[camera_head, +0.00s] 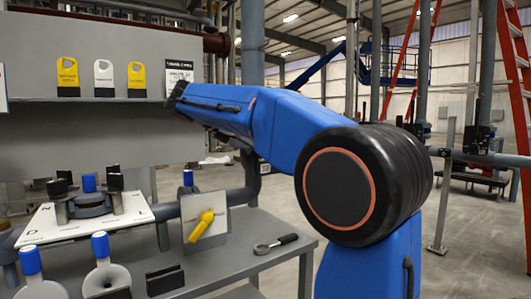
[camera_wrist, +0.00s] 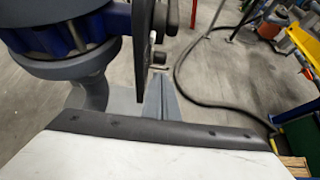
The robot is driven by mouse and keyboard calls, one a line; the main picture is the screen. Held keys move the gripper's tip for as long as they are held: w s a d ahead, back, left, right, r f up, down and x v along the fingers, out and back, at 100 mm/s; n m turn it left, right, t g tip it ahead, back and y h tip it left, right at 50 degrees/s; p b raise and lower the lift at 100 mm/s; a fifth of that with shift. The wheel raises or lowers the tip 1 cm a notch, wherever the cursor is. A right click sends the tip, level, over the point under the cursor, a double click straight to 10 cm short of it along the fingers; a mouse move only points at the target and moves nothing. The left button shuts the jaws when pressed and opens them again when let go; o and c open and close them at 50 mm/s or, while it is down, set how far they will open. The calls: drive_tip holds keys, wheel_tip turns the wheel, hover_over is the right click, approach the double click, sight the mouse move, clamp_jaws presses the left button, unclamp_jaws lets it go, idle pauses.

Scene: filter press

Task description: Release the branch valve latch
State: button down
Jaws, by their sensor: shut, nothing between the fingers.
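A yellow handle (camera_head: 202,226) sits slanted on a pale square plate (camera_head: 222,211) beside a grey pipe, in the head view. It may belong to the branch valve; I cannot make out a separate latch. A blue-capped post (camera_head: 188,178) stands just above the plate. My blue arm reaches from the right towards the grey panel at upper left, above and apart from the yellow handle. The wrist view shows a white surface with a dark edge (camera_wrist: 160,128), and no yellow handle.
A ring-ended tool (camera_head: 272,245) lies on the grey bench (camera_head: 240,262). A white board (camera_head: 85,222) with dark and blue-topped posts stands at left. Yellow and white tags (camera_head: 103,75) hang on the panel. The wrist view shows a dark hose (camera_wrist: 178,85) on the floor.

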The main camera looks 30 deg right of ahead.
drive_tip(key=v, duration=0.6)
drive_tip(key=shift+a, duration=0.2)
drive_tip(key=s+a+f+m+t+y, duration=0.1)
drive_tip(key=s+a+f+m+y, duration=0.2)
drive_tip(key=s+f+m, duration=0.3)
drive_tip(key=s+a+f+m+t+y, duration=0.2)
drive_tip(key=s+f+m+y, duration=0.3)
drive_tip(key=s+f, duration=0.9)
drive_tip(key=s+a+f+m+t+y, duration=0.1)
drive_tip(key=s+a+f+m+y, duration=0.2)
drive_tip(key=f, duration=1.9)
drive_tip(key=s+a+m, duration=0.1)
drive_tip(key=s+m, duration=0.3)
drive_tip(key=s, duration=0.3)
drive_tip(key=shift+s+y, duration=0.25)
drive_tip(key=shift+y, duration=0.15)
